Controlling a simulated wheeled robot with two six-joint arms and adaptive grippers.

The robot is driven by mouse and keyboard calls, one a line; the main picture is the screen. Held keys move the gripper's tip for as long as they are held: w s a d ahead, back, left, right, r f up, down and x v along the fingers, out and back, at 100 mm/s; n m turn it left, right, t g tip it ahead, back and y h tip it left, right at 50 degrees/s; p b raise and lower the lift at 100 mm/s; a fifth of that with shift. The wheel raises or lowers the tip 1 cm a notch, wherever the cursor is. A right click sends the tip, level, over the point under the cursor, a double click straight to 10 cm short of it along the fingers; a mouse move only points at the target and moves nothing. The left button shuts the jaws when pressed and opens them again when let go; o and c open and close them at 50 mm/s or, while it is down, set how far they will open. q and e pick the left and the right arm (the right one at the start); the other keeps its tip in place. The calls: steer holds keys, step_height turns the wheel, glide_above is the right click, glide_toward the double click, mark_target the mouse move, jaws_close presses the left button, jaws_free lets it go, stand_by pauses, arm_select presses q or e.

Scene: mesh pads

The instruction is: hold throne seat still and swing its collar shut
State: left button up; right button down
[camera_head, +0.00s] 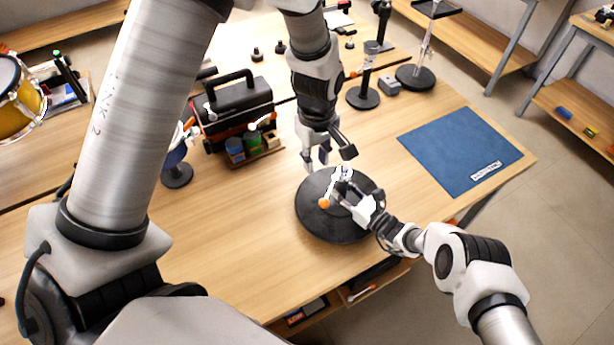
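The throne seat (328,231), a round black disc, lies flat on the wooden table near its front edge. A small metallic collar (340,176) stands around its middle, with an orange knob (324,203) beside it on the left. My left gripper (328,161) points down above the far rim of the seat. Its fingers are apart with nothing between them. My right gripper (342,192) reaches in from the right, low over the seat, with its fingertips at the collar. Its fingers hide part of the collar, so I cannot tell whether they grip it or how far it is open.
A blue mat (460,150) lies to the right on the table (240,275). A black toolbox (235,105) and small jars (235,150) stand to the left. Round-based stands (363,97) and a small grey box (389,84) are behind. The table left of the seat is clear.

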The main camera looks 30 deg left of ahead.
steer(key=shift+s+d+f, duration=0.1)
steer(key=shift+s+f, duration=0.15)
steer(key=shift+f, duration=0.15)
arm_select(q)
steer(key=shift+r, duration=0.55)
arm_select(e)
steer(key=c, duration=0.7)
jaws_free()
steer(key=shift+w+r, duration=0.1)
arm_select(q)
steer(key=shift+w+f, duration=0.1)
steer(key=shift+w, duration=0.05)
arm_select(e)
steer(key=shift+w, duration=0.15)
